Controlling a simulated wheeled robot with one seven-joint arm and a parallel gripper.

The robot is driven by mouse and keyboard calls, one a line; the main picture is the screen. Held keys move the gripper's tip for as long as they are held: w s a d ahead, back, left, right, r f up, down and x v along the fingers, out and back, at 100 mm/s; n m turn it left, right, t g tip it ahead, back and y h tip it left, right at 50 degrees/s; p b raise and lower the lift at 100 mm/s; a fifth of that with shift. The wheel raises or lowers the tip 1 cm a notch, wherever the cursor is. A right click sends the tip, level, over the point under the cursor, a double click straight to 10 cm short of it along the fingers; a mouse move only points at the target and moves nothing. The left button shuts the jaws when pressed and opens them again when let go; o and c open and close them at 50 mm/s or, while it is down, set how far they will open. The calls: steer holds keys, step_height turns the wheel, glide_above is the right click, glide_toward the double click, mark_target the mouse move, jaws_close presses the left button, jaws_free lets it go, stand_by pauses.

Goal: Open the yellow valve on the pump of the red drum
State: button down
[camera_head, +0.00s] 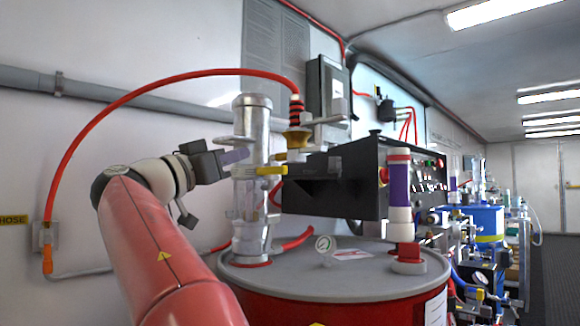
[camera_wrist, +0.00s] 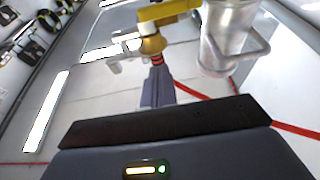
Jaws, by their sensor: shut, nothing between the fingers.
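The red drum (camera_head: 330,305) stands at the lower middle of the head view, with a grey lid. A silver pump (camera_head: 251,205) rises from the lid and also shows at the upper right of the wrist view (camera_wrist: 222,40). The yellow valve handle (camera_head: 271,170) sticks out sideways from the pump; in the wrist view it is at the top (camera_wrist: 168,12). My gripper (camera_head: 244,154) is shut and empty, its fingertips overlapping the pump's left side in the head view. Its closed fingers (camera_wrist: 156,88) point toward the valve area in the wrist view, apart from the handle. Contact with the pump cannot be told.
A red hose (camera_head: 150,82) arcs from the wall to the pump outlet. A black control box (camera_head: 335,180) stands right behind the pump. The white wall lies behind my arm.

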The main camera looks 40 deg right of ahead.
steer(key=shift+d+r, duration=0.1)
stand_by(0.3)
step_height(320, 180, up, 3)
steer(key=p, duration=0.3)
glide_above(271, 171)
steer(key=s+a, duration=0.2)
steer(key=shift+s+a+r, duration=0.1)
steer(key=shift+r, duration=0.05)
steer(key=shift+d+f+b, duration=0.2)
steer(key=shift+d+f, duration=0.05)
steer(key=shift+f, duration=0.8)
steer(key=shift+d+f+b, duration=0.15)
steer(key=shift+d+f, duration=0.05)
steer(key=shift+f, duration=0.8)
steer(key=shift+f, duration=0.1)
